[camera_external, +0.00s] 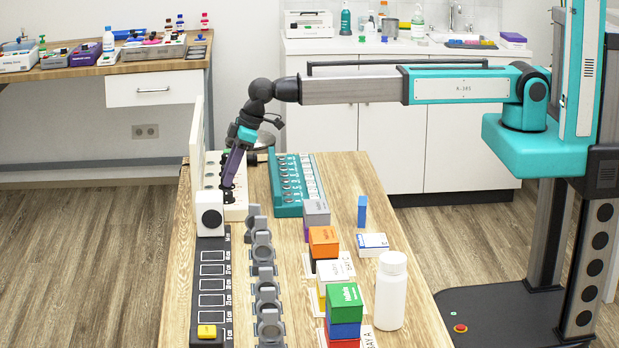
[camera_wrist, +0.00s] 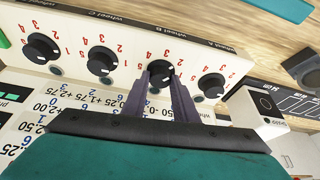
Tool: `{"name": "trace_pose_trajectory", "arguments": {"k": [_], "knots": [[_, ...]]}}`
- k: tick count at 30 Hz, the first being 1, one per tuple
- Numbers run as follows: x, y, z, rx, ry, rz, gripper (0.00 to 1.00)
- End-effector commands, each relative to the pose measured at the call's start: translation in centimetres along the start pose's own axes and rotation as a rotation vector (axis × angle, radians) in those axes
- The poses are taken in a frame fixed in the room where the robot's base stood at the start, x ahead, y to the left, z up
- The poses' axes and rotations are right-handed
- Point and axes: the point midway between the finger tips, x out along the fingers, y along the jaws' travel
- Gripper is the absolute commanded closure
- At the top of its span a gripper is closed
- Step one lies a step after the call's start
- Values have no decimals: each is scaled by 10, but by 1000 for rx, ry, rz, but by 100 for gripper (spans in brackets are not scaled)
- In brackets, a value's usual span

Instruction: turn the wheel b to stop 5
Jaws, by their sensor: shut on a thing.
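The white panel (camera_wrist: 70,75) carries a row of dark round wheels with red numbers around them, seen upside down in the wrist view. Wheel B (camera_wrist: 158,66) is the one between my fingers, judging by the label beside it. My gripper (camera_wrist: 168,82) is shut on this wheel, one finger on each side. The fingers hide part of the wheel, and I cannot read which stop its mark points at. In the external view my gripper (camera_external: 228,192) reaches down to the panel (camera_external: 240,207) at the table's far left.
Wheel A (camera_wrist: 211,85) and wheel C (camera_wrist: 102,60) sit close on either side. In the external view a white-faced box (camera_external: 209,214) stands just nearer, with a teal rack (camera_external: 289,208) to the right. Stacked coloured boxes (camera_external: 344,303) and a white bottle (camera_external: 391,290) stand nearer.

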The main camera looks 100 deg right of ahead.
Motion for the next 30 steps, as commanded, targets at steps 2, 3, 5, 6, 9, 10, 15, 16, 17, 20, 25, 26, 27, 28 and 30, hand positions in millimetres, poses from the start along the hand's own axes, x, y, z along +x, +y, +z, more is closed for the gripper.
{"name": "trace_pose_trajectory", "arguments": {"k": [2, 3, 5, 6, 9, 10, 15, 16, 17, 20, 25, 26, 27, 28, 30], "knots": [[1, 1, 0, -35, 1, -16, 96], [1, 2, 0, -56, 1, -25, 96], [1, 2, 0, -91, 1, -39, 96], [1, 2, -1, -116, 2, -50, 96], [1, 2, -1, -184, 2, -77, 96], [1, 3, -1, -205, 2, -85, 96], [1, 4, -2, -327, 2, -136, 96], [2, 4, -2, -349, 2, -145, 96], [2, 4, -2, -370, 2, -154, 96], [2, 5, -2, -444, 2, -185, 96], [2, 6, -3, -571, 3, -238, 96], [2, 6, -4, -595, 3, -247, 96], [2, 6, -4, -626, 2, -260, 96], [2, 6, -4, -649, 3, -270, 96], [3, 7, -4, -705, 2, -292, 96]]}}
